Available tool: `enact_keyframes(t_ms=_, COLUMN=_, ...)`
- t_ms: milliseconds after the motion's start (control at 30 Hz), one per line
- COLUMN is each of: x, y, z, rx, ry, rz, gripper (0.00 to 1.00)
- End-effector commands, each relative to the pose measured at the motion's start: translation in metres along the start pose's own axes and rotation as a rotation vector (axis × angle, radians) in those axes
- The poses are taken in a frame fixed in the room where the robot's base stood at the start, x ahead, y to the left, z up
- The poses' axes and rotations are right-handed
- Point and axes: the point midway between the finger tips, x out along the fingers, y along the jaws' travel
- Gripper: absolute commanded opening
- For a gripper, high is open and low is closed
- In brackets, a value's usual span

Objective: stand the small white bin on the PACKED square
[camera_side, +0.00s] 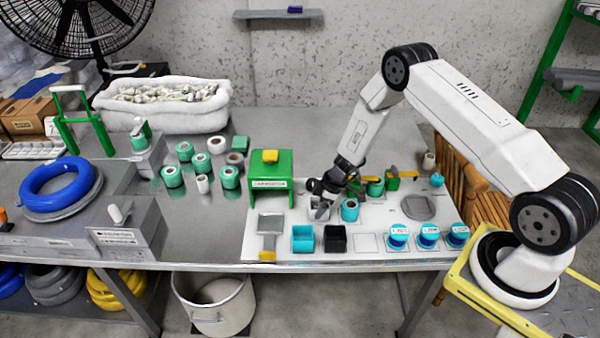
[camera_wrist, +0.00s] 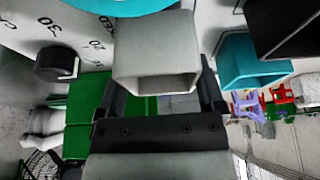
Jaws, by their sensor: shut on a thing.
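The small white bin (camera_wrist: 155,52) is between my gripper's (camera_wrist: 160,98) two dark fingers in the wrist view, with its open mouth showing. In the side view my gripper (camera_side: 324,192) is shut on the bin (camera_side: 319,210), just right of the green press and behind the teal and black bins. I cannot tell whether the bin touches the board. An empty outlined square (camera_side: 366,243) lies on the white board, right of the black bin.
A teal bin (camera_side: 303,239) and a black bin (camera_side: 335,239) stand at the board's front. Several teal-topped spools (camera_side: 398,236) stand front right. A teal spool (camera_side: 350,210) is close right of my gripper. The green press (camera_side: 272,178) is close left. A grey disc (camera_side: 419,208) lies right.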

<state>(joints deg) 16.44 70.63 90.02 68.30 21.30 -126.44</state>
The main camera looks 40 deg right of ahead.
Motion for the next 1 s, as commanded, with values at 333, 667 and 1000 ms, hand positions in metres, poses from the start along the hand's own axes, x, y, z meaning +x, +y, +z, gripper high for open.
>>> enact_keyframes(t_ms=333, x=0.0065, y=0.0001, z=0.0028, rx=0.001, ry=0.0, rz=0.001, gripper=0.15)
enact_keyframes(t_ms=667, x=0.009, y=0.0001, z=0.0038, rx=0.0, ry=0.0, rz=0.001, gripper=1.0)
enact_keyframes(t_ms=1000, x=0.0066, y=-0.0001, z=0.0029, rx=0.0, ry=0.0, rz=0.001, gripper=1.0)
